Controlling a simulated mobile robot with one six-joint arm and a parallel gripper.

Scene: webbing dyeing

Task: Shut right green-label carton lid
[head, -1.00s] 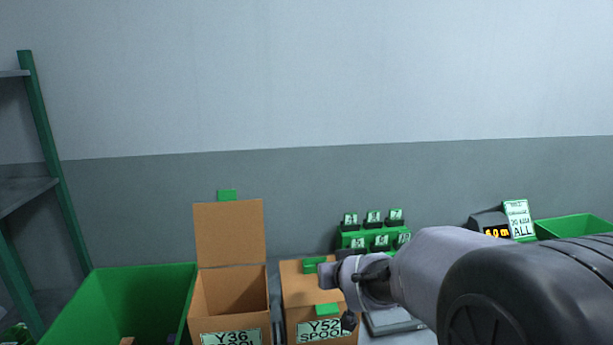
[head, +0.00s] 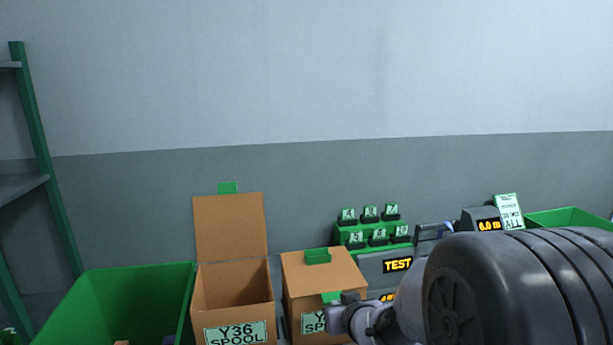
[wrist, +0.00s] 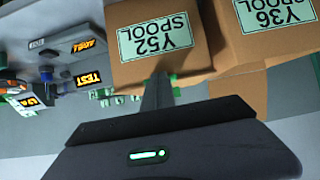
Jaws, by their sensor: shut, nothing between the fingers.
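The right carton, labelled Y52 SPOOL (head: 300,320), stands beside the left one. Its brown lid (head: 330,272) lies down over the top, with a green block (head: 317,257) on it and a green tab (head: 331,297) at the front edge. Whether the lid is fully flush I cannot tell. My gripper (head: 335,312) is shut and empty by the front edge, covering part of the label. In the wrist view, which is upside down, my gripper's fingers (wrist: 158,85) overlap the edge of the Y52 carton (wrist: 150,62) beside the green tab; contact is unclear.
The left carton, Y36 SPOOL (head: 235,310), is open, its lid (head: 230,228) standing upright. A green bin (head: 120,295) is at left, before a green-framed shelf (head: 40,150). A green rack of numbered tags (head: 350,232) and a TEST display (head: 397,265) stand behind and right.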

